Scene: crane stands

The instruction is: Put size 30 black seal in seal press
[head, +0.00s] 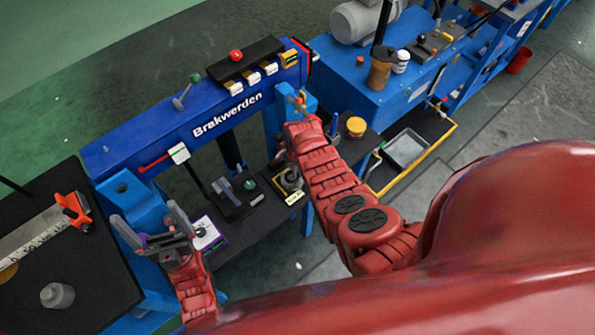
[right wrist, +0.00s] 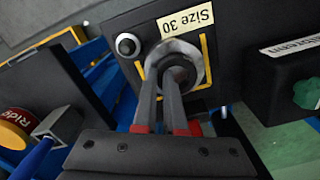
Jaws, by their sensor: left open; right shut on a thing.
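In the right wrist view, a small dark round thing, likely the black seal (right wrist: 181,74), sits at a grey ring-shaped holder (right wrist: 160,52) beside a "Size 30" label (right wrist: 186,22). My right gripper (right wrist: 163,85) is shut on it at the holder; the fingers partly hide it. In the head view, my right gripper (head: 287,165) reaches down to the label (head: 294,197) on the dark shelf. My left gripper (head: 152,228) is open at the lower left, beside the blue frame's post. The blue "Brakwerden" frame (head: 150,135) stands between; I cannot tell which part is the seal press.
A black tool (head: 236,198) and a white card (head: 207,233) lie on the shelf left of my right gripper. A dark table (head: 100,285) stands at the left with a grey knob-like part (head: 57,295). A blue machine bench (head: 350,85) stands at the upper right.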

